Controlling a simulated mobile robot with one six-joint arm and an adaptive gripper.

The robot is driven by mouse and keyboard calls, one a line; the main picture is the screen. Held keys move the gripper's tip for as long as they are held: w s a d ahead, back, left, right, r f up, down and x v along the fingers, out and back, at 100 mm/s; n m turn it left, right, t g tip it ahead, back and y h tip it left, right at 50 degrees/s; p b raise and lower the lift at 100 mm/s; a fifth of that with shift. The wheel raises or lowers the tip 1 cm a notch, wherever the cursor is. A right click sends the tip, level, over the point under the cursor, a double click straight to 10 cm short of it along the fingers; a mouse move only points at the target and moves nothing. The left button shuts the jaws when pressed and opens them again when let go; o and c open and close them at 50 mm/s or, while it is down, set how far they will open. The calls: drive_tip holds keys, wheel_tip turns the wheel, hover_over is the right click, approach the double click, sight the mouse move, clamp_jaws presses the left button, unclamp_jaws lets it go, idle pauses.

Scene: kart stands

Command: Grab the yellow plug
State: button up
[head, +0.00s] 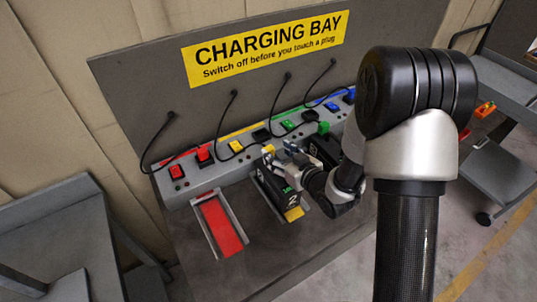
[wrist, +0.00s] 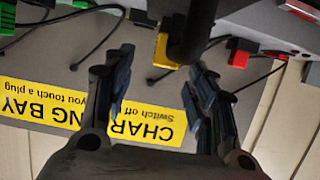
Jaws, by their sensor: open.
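The yellow plug (head: 267,149) is at the front of the grey charging panel, just left of my gripper in the head view. In the wrist view the yellow plug (wrist: 164,52) shows beyond and between my fingers, partly hidden by a thick black bar. My gripper (head: 281,153) is open over the battery marked 2, close to the plug. In the wrist view my gripper (wrist: 160,78) has its two dark fingers wide apart. I see no contact between the fingers and the plug; the exact gap is hard to tell.
The battery marked 2 (head: 277,190) stands below my gripper. A red plug (head: 204,155), a yellow switch (head: 236,146) and a green plug (head: 323,127) line the panel, with loose black cords above. An empty red bay (head: 218,225) lies left. The sign board (head: 130,95) rises behind.

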sight(270, 149)
drive_tip(key=x, duration=0.2)
drive_tip(key=b+x, duration=0.1)
drive_tip(key=x, duration=0.1)
drive_tip(key=shift+a, duration=0.5)
drive_tip(key=shift+w+a+f, duration=0.15)
drive_tip(key=shift+w, duration=0.2)
drive_tip(key=shift+c, duration=0.6)
drive_tip(key=c, duration=1)
